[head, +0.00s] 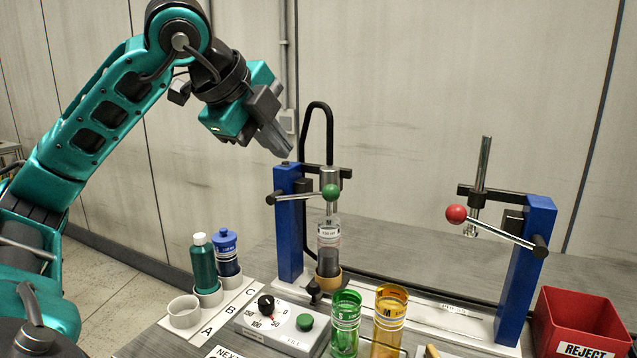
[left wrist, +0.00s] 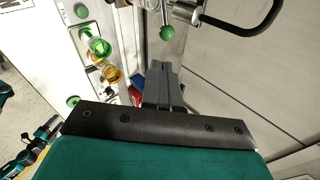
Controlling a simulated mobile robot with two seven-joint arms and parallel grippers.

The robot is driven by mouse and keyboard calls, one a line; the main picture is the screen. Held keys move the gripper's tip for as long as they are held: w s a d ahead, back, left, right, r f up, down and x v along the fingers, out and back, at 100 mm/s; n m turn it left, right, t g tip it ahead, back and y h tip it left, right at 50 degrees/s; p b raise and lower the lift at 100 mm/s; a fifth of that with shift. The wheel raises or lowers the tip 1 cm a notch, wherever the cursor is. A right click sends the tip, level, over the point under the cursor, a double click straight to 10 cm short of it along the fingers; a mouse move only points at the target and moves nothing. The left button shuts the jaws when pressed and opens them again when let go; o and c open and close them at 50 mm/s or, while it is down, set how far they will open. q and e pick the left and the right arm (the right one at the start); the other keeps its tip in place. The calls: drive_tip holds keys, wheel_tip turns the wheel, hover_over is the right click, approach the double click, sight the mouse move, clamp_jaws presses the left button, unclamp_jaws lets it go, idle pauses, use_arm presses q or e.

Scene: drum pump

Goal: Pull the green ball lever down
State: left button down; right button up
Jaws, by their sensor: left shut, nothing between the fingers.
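The green ball (head: 330,192) sits at the right end of a metal lever (head: 300,198) on the left blue post (head: 288,225). The lever is close to level. In the left wrist view the green ball (left wrist: 167,33) shows at the top, beyond the fingertips. My left gripper (head: 288,150) is shut and empty, above and left of the ball and apart from it, near the top of the blue post. Its closed fingers show in the left wrist view (left wrist: 162,70). My right gripper is not in view.
A bottle with dark contents (head: 328,255) stands under the left press. A red ball lever (head: 456,214) is on the right blue post (head: 525,270). Green (head: 345,325) and orange (head: 388,320) cups stand in front. A red reject bin (head: 580,315) is at right.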

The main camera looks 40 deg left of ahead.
use_arm(q)
approach(325, 192)
drive_tip(key=f, duration=0.2)
drive_tip(key=shift+w+a+f+p, duration=0.15)
drive_tip(key=shift+w+f, duration=0.3)
drive_tip(key=shift+w, duration=0.3)
drive_tip(key=shift+w+f+p, duration=0.15)
drive_tip(key=shift+w+f, duration=0.3)
drive_tip(key=shift+w, duration=0.35)
drive_tip(key=shift+w+a+f+p, duration=0.15)
drive_tip(key=shift+w+f, duration=0.35)
drive_tip(key=shift+w, duration=0.25)
drive_tip(key=shift+d, duration=0.1)
